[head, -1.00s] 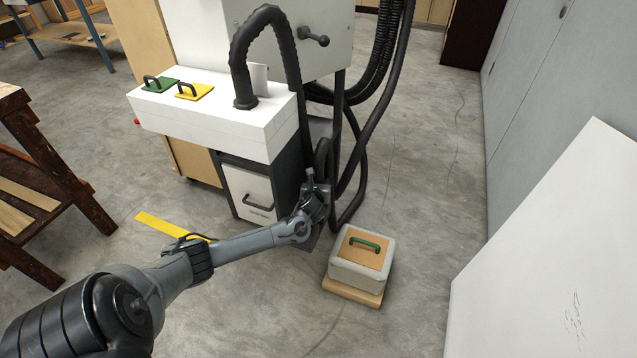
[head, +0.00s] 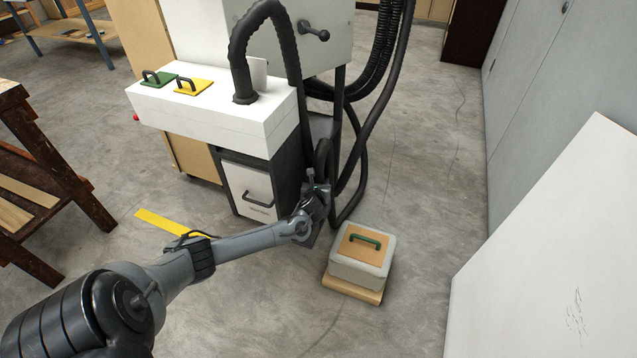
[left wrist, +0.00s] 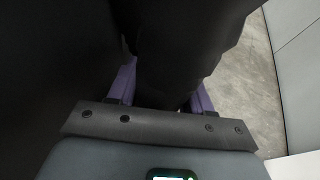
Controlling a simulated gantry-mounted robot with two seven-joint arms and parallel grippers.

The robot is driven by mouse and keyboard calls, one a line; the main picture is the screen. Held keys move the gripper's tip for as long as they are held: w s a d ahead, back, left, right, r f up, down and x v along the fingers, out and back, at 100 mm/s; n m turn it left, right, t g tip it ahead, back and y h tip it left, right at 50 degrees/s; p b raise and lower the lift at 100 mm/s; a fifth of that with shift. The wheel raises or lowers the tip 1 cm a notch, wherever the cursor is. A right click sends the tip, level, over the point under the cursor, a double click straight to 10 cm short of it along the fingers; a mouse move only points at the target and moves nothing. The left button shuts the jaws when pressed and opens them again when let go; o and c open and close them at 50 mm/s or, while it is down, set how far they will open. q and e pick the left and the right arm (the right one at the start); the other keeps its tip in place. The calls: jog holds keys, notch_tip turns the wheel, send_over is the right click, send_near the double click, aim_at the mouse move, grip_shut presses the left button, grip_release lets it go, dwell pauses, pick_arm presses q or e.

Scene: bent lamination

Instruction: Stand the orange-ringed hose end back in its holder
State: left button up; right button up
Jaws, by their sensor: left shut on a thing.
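My left gripper (head: 318,197) is beside the right side of the white-topped machine, low down near the floor. In the left wrist view, its purple fingers (left wrist: 165,88) are on either side of a thick black hose (left wrist: 172,55), and the gripper is shut on it. In the head view, a black hose (head: 325,155) rises in a loop just behind the gripper. The orange ring and the hose's end are hidden. I cannot make out the holder. My right gripper is not in view.
A grey block with a wooden top (head: 360,262) stands on the floor right of the gripper. A white panel (head: 560,240) leans at right.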

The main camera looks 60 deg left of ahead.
pick_arm(q)
jog(key=shift+f, duration=0.4)
jog(key=shift+f+b, duration=0.6)
jog(key=shift+f, duration=0.25)
jog(key=o, duration=1)
jog(key=shift+d+r, duration=0.1)
jog(key=shift+s+d+r+p, duration=0.15)
jog(key=shift+p, duration=0.3)
jog(key=shift+p+v, duration=3.4)
jog(key=shift+v, duration=1.65)
jog(key=shift+s, duration=0.1)
